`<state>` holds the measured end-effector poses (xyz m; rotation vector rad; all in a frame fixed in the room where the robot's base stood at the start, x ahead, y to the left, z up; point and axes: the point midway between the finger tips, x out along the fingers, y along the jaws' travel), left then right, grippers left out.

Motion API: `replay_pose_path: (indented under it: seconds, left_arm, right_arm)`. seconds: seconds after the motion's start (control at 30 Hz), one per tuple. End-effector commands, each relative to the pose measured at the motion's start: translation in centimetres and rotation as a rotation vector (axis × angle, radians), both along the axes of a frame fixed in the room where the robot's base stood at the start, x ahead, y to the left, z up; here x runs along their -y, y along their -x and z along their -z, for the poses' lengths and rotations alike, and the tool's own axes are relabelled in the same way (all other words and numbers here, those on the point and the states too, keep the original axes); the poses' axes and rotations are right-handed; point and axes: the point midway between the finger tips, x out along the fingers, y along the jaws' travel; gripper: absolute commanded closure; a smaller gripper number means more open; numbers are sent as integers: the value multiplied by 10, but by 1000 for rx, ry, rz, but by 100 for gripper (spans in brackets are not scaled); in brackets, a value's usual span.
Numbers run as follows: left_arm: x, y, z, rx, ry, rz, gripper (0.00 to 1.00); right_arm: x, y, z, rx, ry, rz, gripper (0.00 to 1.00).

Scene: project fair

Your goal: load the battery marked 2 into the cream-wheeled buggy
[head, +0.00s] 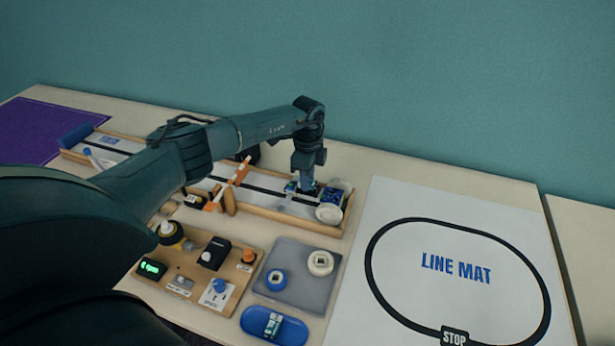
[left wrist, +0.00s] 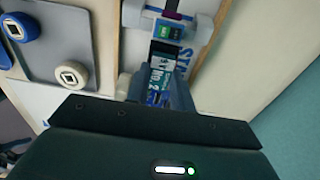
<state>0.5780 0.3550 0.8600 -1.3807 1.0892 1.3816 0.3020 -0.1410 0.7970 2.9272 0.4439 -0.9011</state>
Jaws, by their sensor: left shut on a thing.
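My left gripper (head: 304,188) is over the right end of the wooden track. In the left wrist view the gripper (left wrist: 157,92) is shut on a battery (left wrist: 157,78) with a teal and white label reading "NO. 2". The cream-wheeled buggy (head: 330,200) stands at the track's right end, just right of the gripper. My right gripper is not in view.
A blue tray (head: 297,332) with a light item on it stands in front. A grey mat (head: 300,292) holds a blue wheel and a cream wheel. A wooden board (head: 222,300) carries several parts. The line mat (head: 455,235) on the right is clear.

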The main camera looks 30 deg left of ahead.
Motion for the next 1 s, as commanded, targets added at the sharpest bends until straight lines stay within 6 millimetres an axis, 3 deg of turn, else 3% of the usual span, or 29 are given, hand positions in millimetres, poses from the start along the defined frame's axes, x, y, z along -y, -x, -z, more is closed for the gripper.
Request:
replay_pose_path:
  seconds: [1.0]
  left_arm:
    - [1,0,9,1,0,1,99]
  right_arm:
    - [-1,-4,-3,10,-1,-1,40]
